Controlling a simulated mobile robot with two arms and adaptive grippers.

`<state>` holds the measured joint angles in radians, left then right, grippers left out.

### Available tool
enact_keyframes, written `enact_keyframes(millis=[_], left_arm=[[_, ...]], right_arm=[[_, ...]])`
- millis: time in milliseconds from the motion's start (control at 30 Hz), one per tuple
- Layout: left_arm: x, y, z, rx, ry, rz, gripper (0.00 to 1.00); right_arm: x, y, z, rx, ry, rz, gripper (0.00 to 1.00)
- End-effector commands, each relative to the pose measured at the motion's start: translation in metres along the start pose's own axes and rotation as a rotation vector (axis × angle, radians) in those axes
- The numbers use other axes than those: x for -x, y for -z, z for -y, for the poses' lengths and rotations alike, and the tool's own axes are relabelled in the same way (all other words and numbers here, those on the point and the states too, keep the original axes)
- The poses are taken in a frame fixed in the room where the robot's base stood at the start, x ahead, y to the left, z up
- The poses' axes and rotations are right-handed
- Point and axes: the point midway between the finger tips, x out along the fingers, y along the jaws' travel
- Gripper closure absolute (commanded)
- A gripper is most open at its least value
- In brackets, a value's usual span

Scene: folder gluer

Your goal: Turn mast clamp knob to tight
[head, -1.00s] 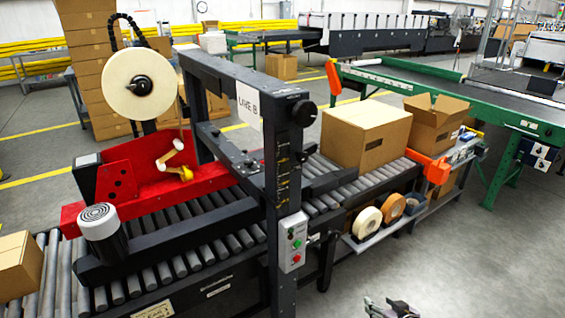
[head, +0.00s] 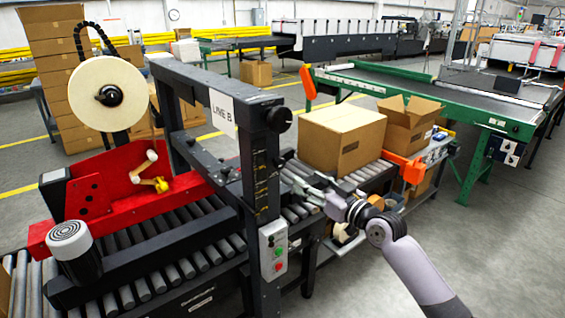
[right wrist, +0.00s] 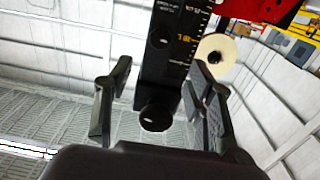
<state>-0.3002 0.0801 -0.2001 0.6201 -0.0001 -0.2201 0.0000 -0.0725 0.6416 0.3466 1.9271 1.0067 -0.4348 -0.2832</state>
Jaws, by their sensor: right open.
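The dark mast (head: 258,170) of the case sealer carries a yellow scale. A round black knob (head: 280,118) sticks out at its upper end in the head view, and a smaller dark knob (head: 283,157) sits below it. My right gripper (head: 308,188) is open beside the mast, lower than the upper knob. In the right wrist view, a black knob (right wrist: 155,115) shows between the open fingers (right wrist: 158,100), with the scaled mast behind it. I cannot see any finger touching it. Which way the knob is set cannot be read. My left gripper is not in view.
A control box (head: 273,250) with buttons hangs on the mast. A closed carton (head: 342,140) stands on the roller conveyor to the right, with an open carton (head: 408,122) behind. The red tape head (head: 90,200) is at left.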

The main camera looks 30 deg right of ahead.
Motion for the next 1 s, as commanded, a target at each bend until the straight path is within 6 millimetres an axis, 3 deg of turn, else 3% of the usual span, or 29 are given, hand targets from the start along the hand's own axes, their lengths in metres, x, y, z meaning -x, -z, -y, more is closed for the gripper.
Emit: enact_keyframes(millis=[533,733,1000], left_arm=[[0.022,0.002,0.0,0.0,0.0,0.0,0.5],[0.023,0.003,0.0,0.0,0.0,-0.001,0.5],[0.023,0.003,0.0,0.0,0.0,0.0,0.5]], right_arm=[[-0.099,0.001,0.0,-0.002,-0.001,-0.001,0.5],[-0.115,0.0,0.0,0.0,0.0,0.0,0.5],[-0.118,-0.001,0.0,0.001,0.0,0.001,0.5]])
